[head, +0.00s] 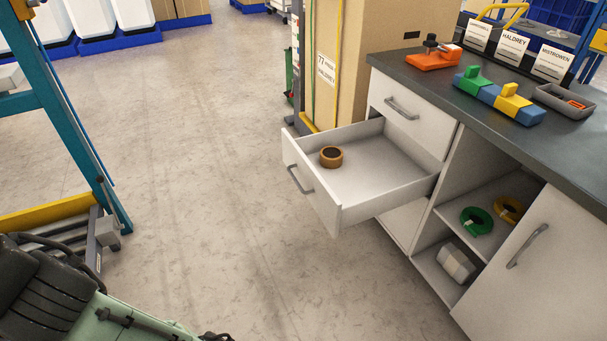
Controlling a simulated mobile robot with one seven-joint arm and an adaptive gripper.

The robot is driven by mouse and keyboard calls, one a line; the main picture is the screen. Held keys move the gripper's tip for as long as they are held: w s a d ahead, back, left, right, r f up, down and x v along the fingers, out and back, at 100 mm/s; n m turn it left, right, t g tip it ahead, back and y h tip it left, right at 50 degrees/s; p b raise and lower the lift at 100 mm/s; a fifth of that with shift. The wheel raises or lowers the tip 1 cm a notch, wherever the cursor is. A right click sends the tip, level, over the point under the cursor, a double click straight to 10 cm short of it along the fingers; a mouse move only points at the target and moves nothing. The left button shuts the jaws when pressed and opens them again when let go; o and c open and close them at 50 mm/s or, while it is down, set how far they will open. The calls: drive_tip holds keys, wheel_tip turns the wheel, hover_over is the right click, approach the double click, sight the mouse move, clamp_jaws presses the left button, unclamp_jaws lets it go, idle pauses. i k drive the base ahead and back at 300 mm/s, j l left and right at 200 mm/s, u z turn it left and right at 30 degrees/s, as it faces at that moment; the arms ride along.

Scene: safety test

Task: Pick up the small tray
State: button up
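The small tray (546,98) is grey and shallow with raised walls. It sits on the dark countertop at the right of the head view, close to the right picture edge. A small orange item (575,104) lies in it. My gripper cannot be made out in this view. Nothing is seen touching the tray.
A blue bar with green and yellow blocks (490,95) lies just left of the tray. An orange tool (433,60) and several name cards (512,46) stand behind. An open drawer (375,180) holding a brown tape roll (331,157) juts over the floor. The floor at left centre is clear.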

sight(539, 94)
drive_tip(key=z, duration=2.2)
drive_tip(key=j+z, duration=0.45)
drive_tip(key=j, duration=0.4)
drive_tip(key=i+j, duration=0.1)
drive_tip(key=j, duration=0.45)
drive_tip(key=i+j, duration=0.1)
drive_tip(key=j, duration=0.4)
drive_tip(key=i, duration=0.7)
